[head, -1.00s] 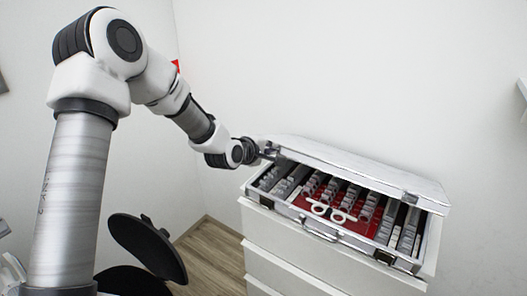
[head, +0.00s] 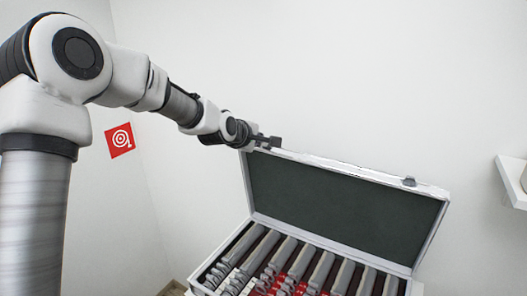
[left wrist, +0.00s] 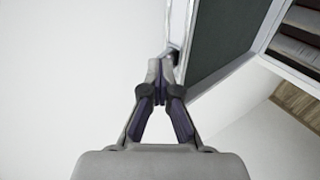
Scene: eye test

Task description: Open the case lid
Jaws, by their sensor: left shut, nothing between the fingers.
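The silver case stands open in the head view, with its lid (head: 330,205) raised steeply and its dark green lining facing me. The case base (head: 225,252) holds rows of grey lens holders (head: 285,252) and some red lining. My left gripper (head: 272,142) is at the lid's upper left corner. In the left wrist view the left gripper (left wrist: 160,72) is shut and empty, with its fingertips close to the lid's edge (left wrist: 178,30). I cannot tell whether they touch it. My right gripper is in neither view.
A white wall (head: 330,70) stands behind the case. A small white shelf (head: 512,182) juts in at the right, and a red sign (head: 119,140) hangs on the wall at the left. Wooden floor (left wrist: 295,100) shows in the left wrist view.

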